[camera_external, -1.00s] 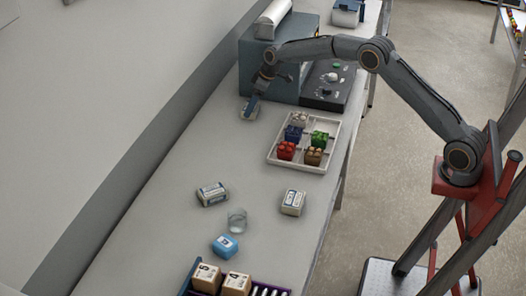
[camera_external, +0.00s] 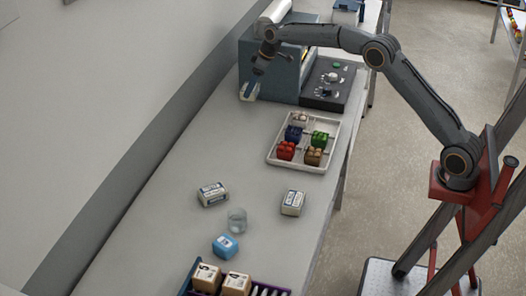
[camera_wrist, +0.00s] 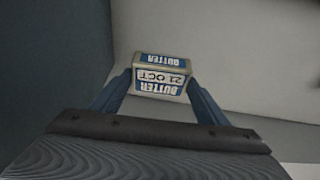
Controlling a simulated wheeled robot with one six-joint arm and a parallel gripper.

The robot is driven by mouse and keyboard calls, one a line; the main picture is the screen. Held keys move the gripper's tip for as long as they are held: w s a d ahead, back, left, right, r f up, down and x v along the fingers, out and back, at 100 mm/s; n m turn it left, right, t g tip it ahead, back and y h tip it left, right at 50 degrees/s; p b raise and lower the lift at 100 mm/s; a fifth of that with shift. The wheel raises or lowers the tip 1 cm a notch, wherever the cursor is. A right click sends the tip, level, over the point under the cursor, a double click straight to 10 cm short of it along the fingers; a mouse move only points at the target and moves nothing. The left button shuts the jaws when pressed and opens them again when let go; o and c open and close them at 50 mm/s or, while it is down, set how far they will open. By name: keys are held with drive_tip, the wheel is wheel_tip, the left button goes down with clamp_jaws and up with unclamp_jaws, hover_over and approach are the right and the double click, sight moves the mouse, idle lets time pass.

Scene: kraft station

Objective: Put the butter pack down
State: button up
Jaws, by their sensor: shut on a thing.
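A butter pack, white with blue bands and the printed words BUTTER and 21 OCT, (camera_wrist: 162,76) sits between the two blue fingers of my gripper (camera_wrist: 158,92) in the wrist view, its lettering upside down there. In the external view my gripper (camera_external: 250,90) is at the far left of the bench, beside the left side of the grey machine. It is shut on the pack and appears raised a little above the bench. The pack is small and partly covered by the fingers there.
The grey machine (camera_external: 290,62) stands close to my gripper. A white divided tray (camera_external: 273,157) holds several coloured packs. Two pale packs (camera_external: 213,194) (camera_external: 292,203), a glass (camera_external: 237,221) and a blue pack (camera_external: 225,245) stand nearer. The bench (camera_external: 190,150) left of the tray is clear.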

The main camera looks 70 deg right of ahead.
drive_tip(key=shift+r, duration=0.4)
drive_tip(key=shift+a+r, duration=0.2)
drive_tip(key=s+a+n+y+p, duration=0.1)
drive_tip(key=s+a+n+p, duration=0.15)
drive_tip(key=a, duration=1.35)
drive_tip(key=s+a+n+p, duration=0.1)
drive_tip(key=s+a+p, duration=0.15)
drive_tip(key=a, duration=1.25)
drive_tip(key=shift+g, duration=0.3)
drive_tip(key=x, duration=0.2)
drive_tip(key=p+x, duration=0.1)
drive_tip(key=s+x, duration=0.1)
drive_tip(key=x, duration=0.1)
drive_tip(key=shift+w+d+f+p, duration=0.1)
drive_tip(key=shift+w+f+p, duration=0.05)
drive_tip(key=shift+f+p, duration=0.75)
drive_tip(key=shift+f, duration=1.65)
